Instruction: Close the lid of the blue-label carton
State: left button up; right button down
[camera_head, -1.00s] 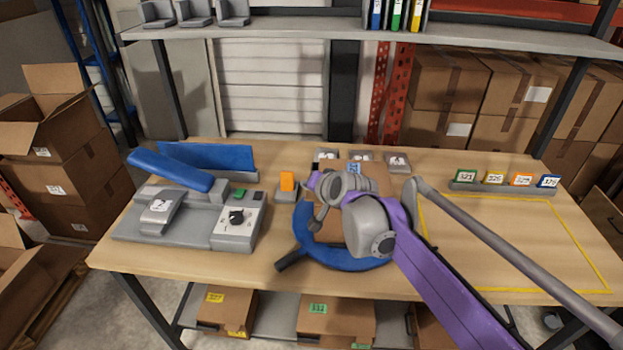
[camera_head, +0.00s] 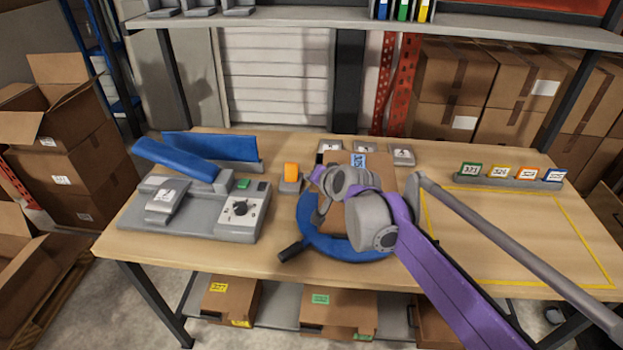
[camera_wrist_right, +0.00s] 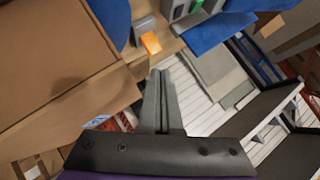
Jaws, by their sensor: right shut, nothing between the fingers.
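The blue-label carton (camera_head: 386,176) is brown and sits on the blue ring (camera_head: 309,243) in the middle of the table. Its blue label (camera_head: 358,160) shows at its far side. My right arm hides much of the carton in the head view, so I cannot tell how far its lid stands open. In the right wrist view brown carton board (camera_wrist_right: 50,60) fills the left side, with a blue label (camera_wrist_right: 97,121) below it. My right gripper (camera_wrist_right: 160,85) is shut and empty, its fingers beside the board. My left gripper is not in view.
A yellow-taped area (camera_head: 520,235) at right is clear beneath my arm.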

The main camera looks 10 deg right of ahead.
jog(key=shift+w+r+p, duration=0.1)
jog(key=shift+r+p, duration=0.3)
jog(key=shift+r, duration=0.35)
notch_tip(320, 180, up, 5)
jog(key=p, duration=0.3)
pick_arm(q)
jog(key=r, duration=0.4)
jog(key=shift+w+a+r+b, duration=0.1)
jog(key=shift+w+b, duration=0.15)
jog(key=shift+b, duration=0.1)
pick_arm(e)
jog(key=s+a+r, duration=0.1)
jog(key=s+r, duration=0.4)
jog(key=s, duration=0.2)
jog(key=shift+a+r, duration=0.2)
jog(key=shift+a, duration=0.1)
jog(key=s+d+f+n+g+h, duration=0.1)
jog(key=s+d+f+n, duration=0.1)
jog(key=s+f, duration=0.5)
jog(key=s+d+f+n+g+h, duration=0.1)
jog(key=s+d+f+n+g, duration=0.1)
jog(key=s+d+f, duration=0.3)
jog(key=s+d+f+n+g+h, duration=0.1)
jog(key=s+d+f, duration=0.3)
jog(key=s+f, duration=0.7)
jog(key=s+n+g, duration=0.1)
jog(key=s, duration=0.5)
jog(key=shift+f, duration=0.25)
